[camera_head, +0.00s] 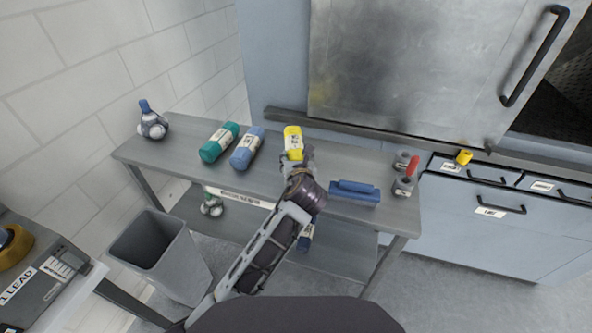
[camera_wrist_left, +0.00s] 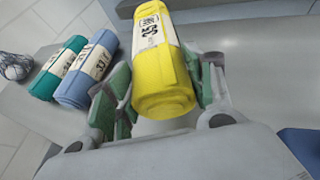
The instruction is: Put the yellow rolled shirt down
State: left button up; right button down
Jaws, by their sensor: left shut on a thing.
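The yellow rolled shirt (camera_head: 293,140) has a white label band and is above or on the grey metal table (camera_head: 335,154); I cannot tell whether it touches the top. My left gripper (camera_head: 295,156) is shut on it. In the left wrist view the yellow rolled shirt (camera_wrist_left: 161,75) lies between the two green-padded fingers of the left gripper (camera_wrist_left: 165,90), its near end toward the wrist. My right gripper is not in view.
A green rolled shirt (camera_head: 219,143) and a blue rolled shirt (camera_head: 247,149) lie to the left on the table. A grey bin (camera_head: 163,252) stands below.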

pick_arm(q)
jog(key=shift+r, duration=0.1)
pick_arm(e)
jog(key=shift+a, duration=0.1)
pick_arm(q)
notch_tip(320, 180, down, 3)
jog(key=shift+r, duration=0.2)
jog(key=shift+f+b, duration=0.3)
jog(key=shift+f, duration=0.35)
jog(key=o, duration=1.1)
jog(key=shift+o, duration=0.2)
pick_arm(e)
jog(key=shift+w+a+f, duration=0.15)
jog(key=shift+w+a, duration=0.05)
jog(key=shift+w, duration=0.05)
